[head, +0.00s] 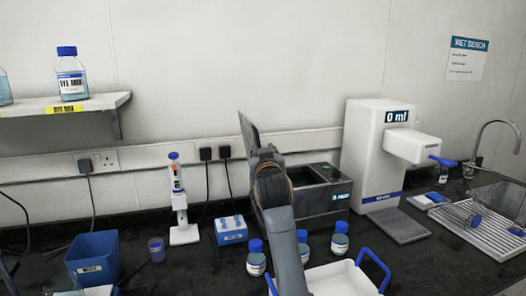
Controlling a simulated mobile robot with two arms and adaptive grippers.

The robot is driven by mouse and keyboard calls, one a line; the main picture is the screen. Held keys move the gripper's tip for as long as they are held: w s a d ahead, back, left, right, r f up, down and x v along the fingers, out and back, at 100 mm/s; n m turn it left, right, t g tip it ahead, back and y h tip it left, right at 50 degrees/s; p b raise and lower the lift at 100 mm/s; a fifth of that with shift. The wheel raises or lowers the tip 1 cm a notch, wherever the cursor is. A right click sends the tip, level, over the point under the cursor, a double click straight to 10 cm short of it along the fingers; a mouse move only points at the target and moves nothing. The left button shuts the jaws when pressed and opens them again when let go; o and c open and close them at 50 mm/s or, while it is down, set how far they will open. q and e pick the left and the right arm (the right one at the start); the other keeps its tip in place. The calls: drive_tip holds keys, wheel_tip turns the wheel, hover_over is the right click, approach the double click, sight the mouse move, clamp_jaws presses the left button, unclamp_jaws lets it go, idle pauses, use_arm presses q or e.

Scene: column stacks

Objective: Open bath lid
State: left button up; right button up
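The bath (338,205) is a dark box with a "0 min" display, standing on the bench against the wall. Part of its dark top opening shows. A grey panel (247,130), which looks like its lid, stands raised and slightly tilted at the bath's left side. One arm of mine, apparently the right, rises from the bottom centre. Its gripper (265,157) is at the panel's lower edge, in front of the bath's left part. The wrist hides the fingers, so I cannot tell whether they touch or grip the panel. My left gripper is not in view.
Several blue-capped bottles (340,243) and a white tray with blue handles (342,279) stand in front of the bath. A pipette stand (183,234) and blue box (231,230) are left. A white dispenser (362,150) and sink (498,201) are right.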

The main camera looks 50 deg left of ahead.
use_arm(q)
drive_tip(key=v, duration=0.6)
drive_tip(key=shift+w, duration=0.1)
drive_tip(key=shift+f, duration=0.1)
